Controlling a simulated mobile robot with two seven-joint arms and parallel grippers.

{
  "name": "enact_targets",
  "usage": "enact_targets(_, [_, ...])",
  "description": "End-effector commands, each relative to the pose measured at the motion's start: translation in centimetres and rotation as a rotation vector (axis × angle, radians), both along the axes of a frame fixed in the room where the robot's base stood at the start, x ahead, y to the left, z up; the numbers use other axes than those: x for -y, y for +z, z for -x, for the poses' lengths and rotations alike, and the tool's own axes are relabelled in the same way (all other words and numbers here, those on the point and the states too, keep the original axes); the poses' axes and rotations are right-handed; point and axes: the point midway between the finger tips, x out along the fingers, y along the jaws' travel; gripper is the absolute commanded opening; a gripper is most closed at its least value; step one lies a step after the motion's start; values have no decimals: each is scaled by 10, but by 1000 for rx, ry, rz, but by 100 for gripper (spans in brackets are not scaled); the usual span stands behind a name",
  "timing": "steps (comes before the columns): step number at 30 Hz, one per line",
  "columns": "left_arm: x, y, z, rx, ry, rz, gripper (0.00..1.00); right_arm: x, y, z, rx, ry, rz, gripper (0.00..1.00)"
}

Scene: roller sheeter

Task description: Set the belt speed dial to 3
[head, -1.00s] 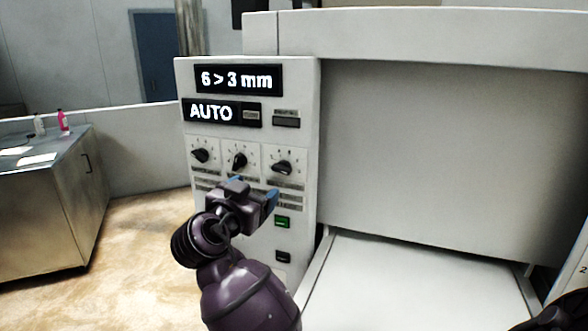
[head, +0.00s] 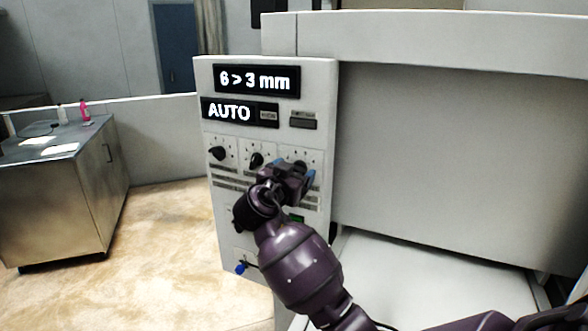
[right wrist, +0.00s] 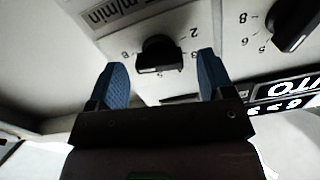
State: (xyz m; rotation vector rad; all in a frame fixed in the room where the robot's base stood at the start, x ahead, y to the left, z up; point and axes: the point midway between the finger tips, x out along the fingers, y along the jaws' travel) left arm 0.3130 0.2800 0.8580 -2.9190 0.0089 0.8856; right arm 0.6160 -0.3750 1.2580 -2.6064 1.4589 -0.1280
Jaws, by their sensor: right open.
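The control panel (head: 265,135) carries a row of three black dials. The left dial (head: 218,153) and middle dial (head: 256,160) show clearly in the head view. My right gripper (head: 296,170) is in front of the rightmost dial and mostly hides it. In the right wrist view, a black dial (right wrist: 160,55) lies between and beyond the two blue fingertips of my open right gripper (right wrist: 160,82). Its scale is upside down, with a 2 legible and "m/min" printed near it. I cannot tell its setting or whether the fingers touch it. My left gripper is not in view.
Displays read "6 > 3 mm" (head: 257,79) and "AUTO" (head: 229,112) above the dials. A neighbouring dial (right wrist: 295,25) is at the right in the wrist view. A pale machine bed (head: 430,270) is right of the panel. A steel cabinet (head: 60,200) stands left; floor between is clear.

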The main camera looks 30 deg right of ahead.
Motion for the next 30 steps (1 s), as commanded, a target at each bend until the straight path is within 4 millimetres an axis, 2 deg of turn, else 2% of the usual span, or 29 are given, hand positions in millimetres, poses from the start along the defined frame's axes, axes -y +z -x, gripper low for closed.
enact_targets(10, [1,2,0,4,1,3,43,3,0,-2,0,0,0,74])
enact_targets(20, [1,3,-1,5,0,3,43,3,0,-2,0,-1,0,25])
enact_targets(30, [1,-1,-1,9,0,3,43,3,-1,-2,-42,-2,23,25])
